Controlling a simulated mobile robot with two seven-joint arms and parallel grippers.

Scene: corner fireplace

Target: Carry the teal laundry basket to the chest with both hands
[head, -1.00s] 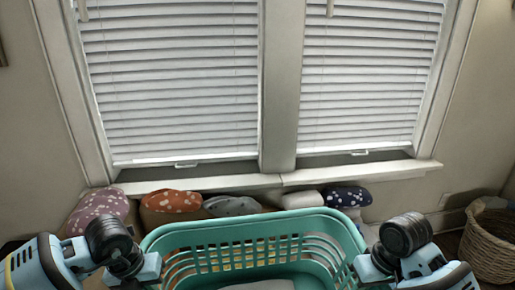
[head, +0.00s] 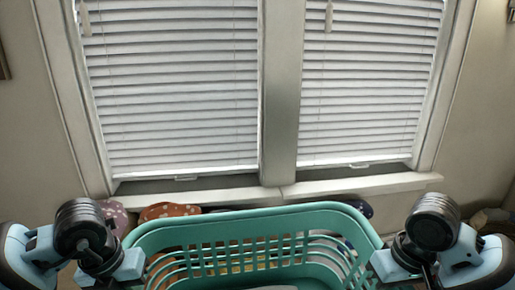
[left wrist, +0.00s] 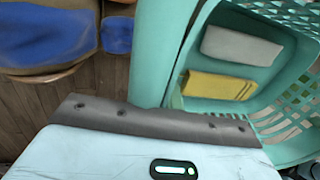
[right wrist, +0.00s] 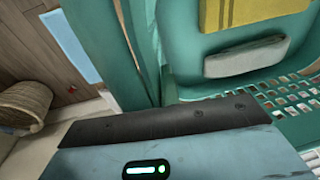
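The teal laundry basket (head: 255,218) is at the bottom centre of the head view, its rim roughly level and its lower part cut off. Inside it, a folded grey cloth (left wrist: 240,45) and a folded yellow cloth (left wrist: 218,86) show in the left wrist view. My left gripper (head: 136,264) is at the basket's left side and my right gripper (head: 383,264) at its right side. Both appear shut on the basket's sides, though the fingertips are hidden in the wrist views. I cannot make out the chest for certain.
Patterned cushions, one orange (head: 168,211) and one pink (head: 117,215), lie below the window sill (head: 230,195), partly hidden by the basket. A blue-cushioned wooden seat (left wrist: 45,35) stands beside the basket. A wicker basket (right wrist: 25,105) is on the floor to the right.

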